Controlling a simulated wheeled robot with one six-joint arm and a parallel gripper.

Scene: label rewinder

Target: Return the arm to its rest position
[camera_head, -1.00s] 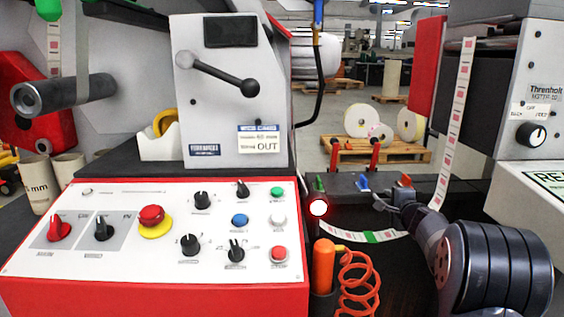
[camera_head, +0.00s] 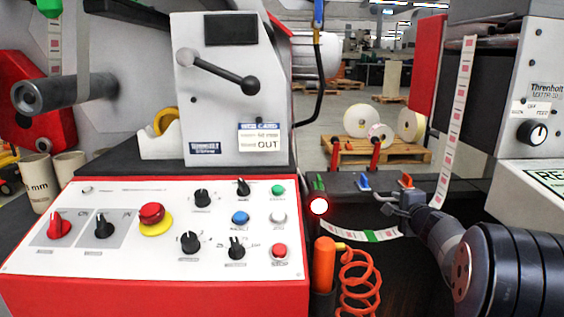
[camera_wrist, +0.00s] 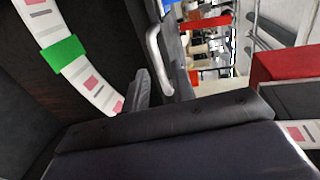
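My arm reaches in from the lower right of the head view, and its large dark rounded joint (camera_head: 515,270) fills that corner. My gripper (camera_head: 402,203) is a small dark shape just above the label web (camera_head: 372,236), beside a grey bent metal handle (camera_head: 385,197). The wrist view shows a dark finger-like part (camera_wrist: 141,90) beside the label web (camera_wrist: 88,82) and the same metal handle (camera_wrist: 155,50). A broad dark body fills the lower part of that view. I see nothing held. The finger gap is too small or hidden to tell whether it is open.
The red-edged control panel (camera_head: 120,245) stands at left. An orange cylinder (camera_head: 324,265) and coiled orange hose (camera_head: 358,283) stand left of my arm. The grey machine (camera_head: 535,90) borders the right. The green patch (camera_wrist: 64,54) on the web is near my wrist.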

